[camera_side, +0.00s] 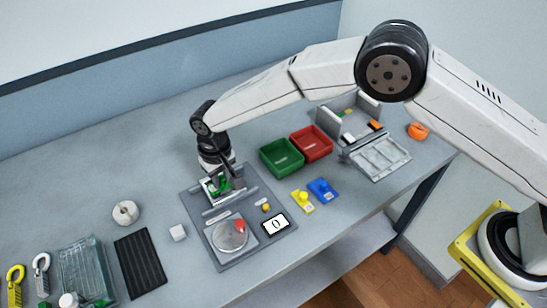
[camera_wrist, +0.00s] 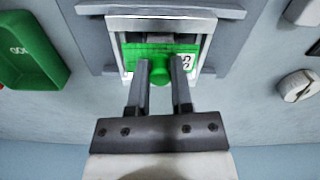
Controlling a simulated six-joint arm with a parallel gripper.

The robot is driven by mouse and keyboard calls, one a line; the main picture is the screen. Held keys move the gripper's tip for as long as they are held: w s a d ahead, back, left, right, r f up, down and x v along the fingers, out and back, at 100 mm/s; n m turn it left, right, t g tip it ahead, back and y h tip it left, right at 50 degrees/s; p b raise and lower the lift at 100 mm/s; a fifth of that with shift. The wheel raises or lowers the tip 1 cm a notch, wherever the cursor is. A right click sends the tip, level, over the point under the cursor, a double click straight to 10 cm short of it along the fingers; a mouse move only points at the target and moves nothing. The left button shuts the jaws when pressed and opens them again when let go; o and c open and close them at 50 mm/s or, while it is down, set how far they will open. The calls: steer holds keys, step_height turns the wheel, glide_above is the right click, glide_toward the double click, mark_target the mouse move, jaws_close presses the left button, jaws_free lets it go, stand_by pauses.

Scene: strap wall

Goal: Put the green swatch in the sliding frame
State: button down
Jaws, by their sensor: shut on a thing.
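The green swatch (camera_wrist: 137,50) shows in the wrist view as a green plate with a round green knob and a white label with dark marks at its right. My gripper (camera_wrist: 168,66) is shut on the knob. The swatch lies within the outline of the sliding frame (camera_wrist: 160,23), a pale metal rectangle on a grey base. I cannot tell whether the swatch is fully seated or just above it. In the side view, my gripper (camera_side: 225,180) is over the frame at the back left of the grey board, and the green swatch (camera_side: 214,188) shows partly behind the fingers.
The grey board (camera_side: 253,238) also holds a round silver dish (camera_side: 230,235) and a display reading 0 (camera_side: 276,224). A green bin (camera_side: 281,157) and red bin (camera_side: 311,143) stand behind right. Yellow (camera_side: 302,201) and blue (camera_side: 322,190) pieces lie right. Open table lies at the back left.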

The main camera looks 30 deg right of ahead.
steer(key=shift+f, duration=0.15)
stand_by(0.4)
steer(key=shift+c, duration=0.2)
jaws_free()
stand_by(0.4)
steer(key=shift+r, duration=3)
